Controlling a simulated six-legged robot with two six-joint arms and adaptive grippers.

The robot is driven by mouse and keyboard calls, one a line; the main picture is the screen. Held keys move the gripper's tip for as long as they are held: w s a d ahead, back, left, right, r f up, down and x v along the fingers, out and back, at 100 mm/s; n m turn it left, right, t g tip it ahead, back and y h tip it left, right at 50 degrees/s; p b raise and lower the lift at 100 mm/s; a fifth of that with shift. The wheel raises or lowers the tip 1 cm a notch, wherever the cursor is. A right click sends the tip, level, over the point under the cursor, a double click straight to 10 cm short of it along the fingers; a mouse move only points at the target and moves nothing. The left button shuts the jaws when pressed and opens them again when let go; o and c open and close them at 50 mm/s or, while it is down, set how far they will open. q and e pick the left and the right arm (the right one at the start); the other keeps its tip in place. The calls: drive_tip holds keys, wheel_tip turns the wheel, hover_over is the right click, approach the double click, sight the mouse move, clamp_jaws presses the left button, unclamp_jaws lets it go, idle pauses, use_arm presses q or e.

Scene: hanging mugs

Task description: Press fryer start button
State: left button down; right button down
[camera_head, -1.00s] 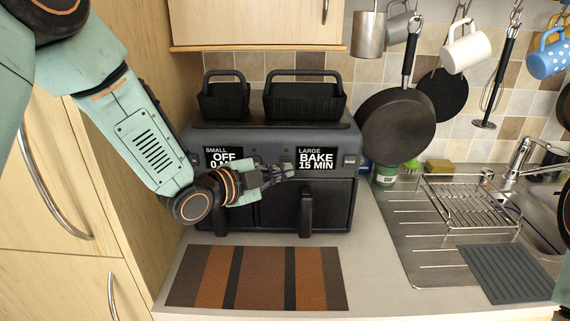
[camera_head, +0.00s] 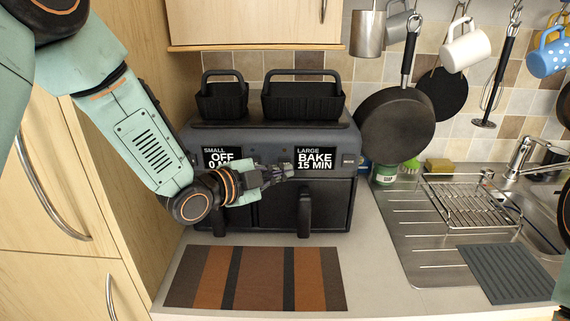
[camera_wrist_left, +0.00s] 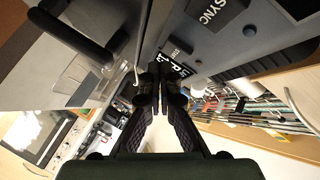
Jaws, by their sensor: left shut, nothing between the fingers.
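The dark double fryer (camera_head: 270,137) stands on the counter against the tiled wall. Its left display (camera_head: 222,158) reads SMALL OFF 0 MIN and its right display (camera_head: 315,158) reads LARGE BAKE 15 MIN. My left gripper (camera_head: 287,172) is shut and empty at the fryer's front, by the lower left edge of the right display. In the left wrist view the closed fingers (camera_wrist_left: 162,82) point at the panel, close to a partly hidden display (camera_wrist_left: 172,68). A SYNC key (camera_wrist_left: 208,14) shows above them. My right gripper is out of view.
A fryer drawer handle (camera_head: 304,214) juts out below the gripper. A striped mat (camera_head: 258,278) lies in front. Pans (camera_head: 396,124) and mugs (camera_head: 466,48) hang at right above a sink with a wire rack (camera_head: 470,200). A wall cupboard (camera_head: 255,22) overhangs the fryer.

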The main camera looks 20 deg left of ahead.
use_arm(q)
drive_tip(key=shift+s+a, duration=0.1)
drive_tip(key=shift+w, duration=0.55)
drive_tip(key=shift+w+a, duration=0.15)
drive_tip(key=shift+w, duration=0.15)
idle(0.9)
drive_tip(key=shift+s, duration=0.1)
drive_tip(key=shift+s+d, duration=0.2)
drive_tip(key=shift+s, duration=0.5)
drive_tip(key=shift+s, duration=0.1)
drive_tip(key=shift+s+d, duration=0.25)
drive_tip(key=shift+s, duration=0.5)
drive_tip(key=shift+s+d, duration=0.2)
drive_tip(key=shift+s, duration=0.6)
drive_tip(key=shift+s+d, duration=0.25)
drive_tip(key=shift+s, duration=0.5)
